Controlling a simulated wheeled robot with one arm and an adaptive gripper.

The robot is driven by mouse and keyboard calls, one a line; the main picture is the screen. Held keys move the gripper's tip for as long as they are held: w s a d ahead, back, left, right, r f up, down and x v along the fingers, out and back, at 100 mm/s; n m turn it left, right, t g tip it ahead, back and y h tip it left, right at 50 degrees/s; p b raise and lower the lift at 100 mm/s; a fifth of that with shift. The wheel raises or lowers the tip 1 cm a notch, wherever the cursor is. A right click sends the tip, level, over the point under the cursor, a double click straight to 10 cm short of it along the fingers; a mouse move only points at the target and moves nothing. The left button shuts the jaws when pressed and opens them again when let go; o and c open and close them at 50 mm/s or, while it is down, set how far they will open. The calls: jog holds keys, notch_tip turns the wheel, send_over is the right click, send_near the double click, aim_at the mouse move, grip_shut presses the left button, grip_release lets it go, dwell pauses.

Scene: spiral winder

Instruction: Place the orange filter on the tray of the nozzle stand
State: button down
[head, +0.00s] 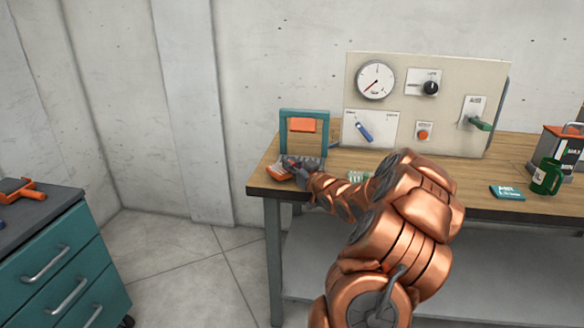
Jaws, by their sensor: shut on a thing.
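The nozzle stand (283,130) is a teal frame at the left end of the workbench, with an orange block on its upper part. Its grey tray (316,162) is low at the front, partly hidden by my gripper. The orange filter (279,173) is at the tray's front left, close to the bench's left end. My gripper (291,167) is at the filter and shut on it; the fingers are small and partly hidden by the wrist. I cannot tell whether the filter touches the tray.
A teal drawer cabinet (62,262) stands at left, apart from the bench.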

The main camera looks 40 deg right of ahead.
jog(key=shift+f, duration=0.4)
jog(key=shift+f, duration=0.25)
jog(key=c, duration=1.1)
grip_release()
jog(key=shift+s+r, duration=0.15)
jog(key=shift+r, duration=0.1)
jog(key=shift+s+a+b, duration=0.1)
jog(key=shift+s+a, duration=0.25)
jog(key=shift+s, duration=1.6)
jog(key=shift+s+a+b, duration=0.1)
jog(key=shift+s+a, duration=0.25)
jog(key=shift+s, duration=1.55)
jog(key=shift+s+a+b, duration=0.1)
jog(key=shift+s+a, duration=0.25)
jog(key=shift+s, duration=1.6)
